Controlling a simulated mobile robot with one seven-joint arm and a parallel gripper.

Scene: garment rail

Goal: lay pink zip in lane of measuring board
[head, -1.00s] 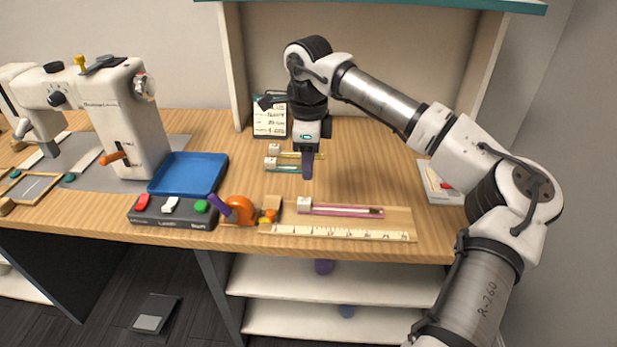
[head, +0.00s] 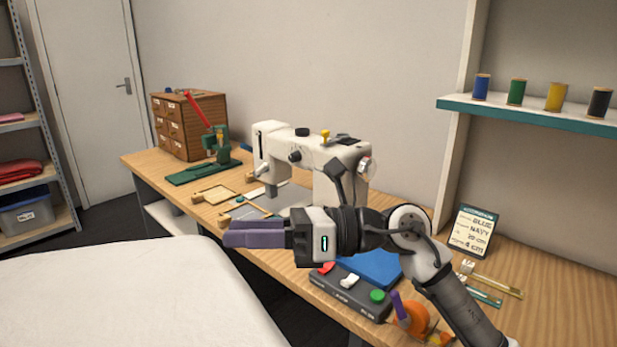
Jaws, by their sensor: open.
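My gripper (head: 229,235) is held out level toward the left, in front of the sewing machine and near the table's front edge. Its purple fingers are open and nothing shows between them. The pink zip and the measuring board are outside the present head view. A yellow zip (head: 497,281) and a teal zip (head: 484,297), each with a white end block, lie on the table at the lower right, behind my arm.
A white sewing machine (head: 345,165) stands behind my gripper. A blue tray (head: 372,266), a button box (head: 345,292) and an orange tape dispenser (head: 411,318) lie below my arm. An order card (head: 473,231) stands at right. A white surface (head: 120,300) fills the lower left.

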